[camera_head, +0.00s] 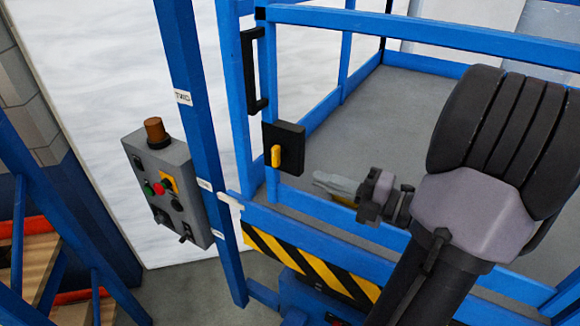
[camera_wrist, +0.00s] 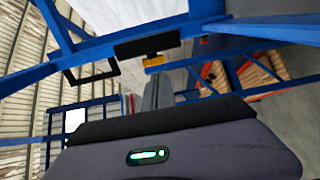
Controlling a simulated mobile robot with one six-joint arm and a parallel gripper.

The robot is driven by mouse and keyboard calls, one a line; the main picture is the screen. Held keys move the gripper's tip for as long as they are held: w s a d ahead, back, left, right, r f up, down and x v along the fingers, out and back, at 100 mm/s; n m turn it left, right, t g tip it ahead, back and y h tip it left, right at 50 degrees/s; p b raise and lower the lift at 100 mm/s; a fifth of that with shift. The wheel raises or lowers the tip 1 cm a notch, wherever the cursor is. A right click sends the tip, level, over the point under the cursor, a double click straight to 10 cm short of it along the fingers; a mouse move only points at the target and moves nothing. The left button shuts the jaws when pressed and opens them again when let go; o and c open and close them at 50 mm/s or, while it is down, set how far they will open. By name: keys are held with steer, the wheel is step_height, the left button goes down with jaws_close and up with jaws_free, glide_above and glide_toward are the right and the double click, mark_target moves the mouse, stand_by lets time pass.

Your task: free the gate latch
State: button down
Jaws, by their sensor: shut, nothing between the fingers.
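The gate latch (camera_head: 291,148) is a black box on the blue gate post, with a yellow lever (camera_head: 276,155) on its front pointing up and down in the head view. My gripper (camera_head: 322,181) is to the right of the latch and a little lower in the head view, apart from it in the picture. In the wrist view, the black latch box (camera_wrist: 147,44) and yellow lever (camera_wrist: 154,60) show just beyond the tips of my gripper (camera_wrist: 157,84). The fingers are together with nothing between them. Whether they touch the lever cannot be told.
A black handle (camera_head: 254,70) is on the gate above the latch. A grey control box (camera_head: 168,185) with buttons stands left of the blue post (camera_head: 190,110). A striped yellow-black bar (camera_head: 310,268) runs below my gripper. Blue rails surround the grey platform floor (camera_head: 395,120).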

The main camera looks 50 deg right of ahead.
mark_target(278, 164)
steer(key=x, duration=0.8)
steer(key=shift+w+p, duration=0.25)
steer(key=shift+p, duration=0.05)
steer(key=shift+f, duration=0.1)
